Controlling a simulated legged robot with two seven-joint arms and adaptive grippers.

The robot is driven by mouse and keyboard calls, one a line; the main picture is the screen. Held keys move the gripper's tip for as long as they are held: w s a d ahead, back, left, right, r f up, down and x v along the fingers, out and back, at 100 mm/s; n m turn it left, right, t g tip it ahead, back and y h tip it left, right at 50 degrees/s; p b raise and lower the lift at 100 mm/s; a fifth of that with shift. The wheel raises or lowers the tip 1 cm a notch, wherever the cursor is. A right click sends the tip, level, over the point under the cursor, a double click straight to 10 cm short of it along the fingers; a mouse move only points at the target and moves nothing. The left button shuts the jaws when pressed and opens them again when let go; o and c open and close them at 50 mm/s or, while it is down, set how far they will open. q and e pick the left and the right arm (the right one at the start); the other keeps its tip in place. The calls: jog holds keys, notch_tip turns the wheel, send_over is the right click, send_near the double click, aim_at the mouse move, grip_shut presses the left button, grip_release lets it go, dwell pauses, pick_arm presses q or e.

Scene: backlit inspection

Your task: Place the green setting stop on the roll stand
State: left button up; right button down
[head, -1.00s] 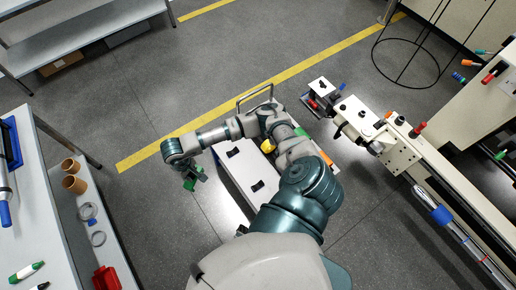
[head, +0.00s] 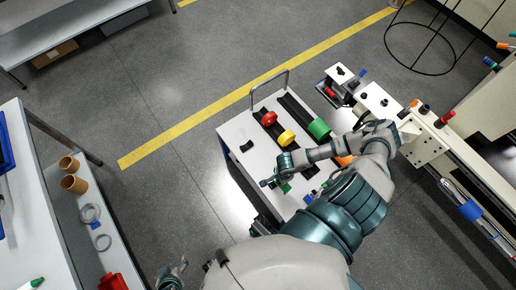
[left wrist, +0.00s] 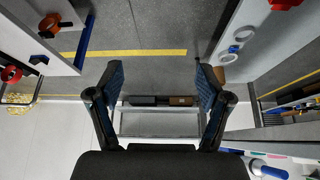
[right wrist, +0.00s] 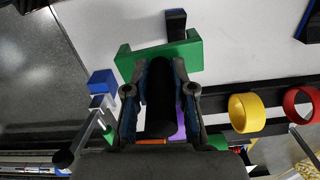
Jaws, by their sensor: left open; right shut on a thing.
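The green setting stop (right wrist: 190,52), a green block with notched ends, is at the tips of my right gripper (right wrist: 161,75). That gripper is shut on it, with a black cylindrical part between the fingers. In the head view the stop (head: 285,187) is a small green patch by my right gripper (head: 271,183), over the near part of the white-topped stand (head: 232,126). Whether the stop touches the top I cannot tell. My left gripper (head: 172,274) is open and empty at the bottom edge; its spread fingers show in the left wrist view (left wrist: 157,85).
A blue block (right wrist: 102,80) is beside the stop. A shelf bench stands left; floor lies between.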

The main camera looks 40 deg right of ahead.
jog(key=shift+s+d+f+m, duration=0.25)
jog(key=shift+s+f+m, duration=0.15)
jog(key=shift+w+d+f, duration=0.1)
jog(key=shift+w, duration=0.2)
jog(key=w+f+b, duration=0.1)
jog(key=w, duration=0.4)
jog(key=w+f+b, duration=0.2)
jog(key=w, duration=0.3)
jog(key=w+d+f+b, duration=0.1)
jog(key=w+f+b, duration=0.1)
jog(key=w, duration=0.3)
jog(key=shift+d, duration=0.15)
jog(key=c, duration=1)
grip_release()
pick_arm(q)
jog(key=w+d+r+t+h, duration=0.2)
jog(key=w+d+r+t, duration=0.3)
jog(key=w+r+t, duration=0.4)
jog(key=shift+w+r+t+h, duration=0.4)
jog(key=shift+w+r, duration=0.05)
jog(key=shift+w, duration=0.8)
pick_arm(e)
jog(key=shift+r, duration=0.1)
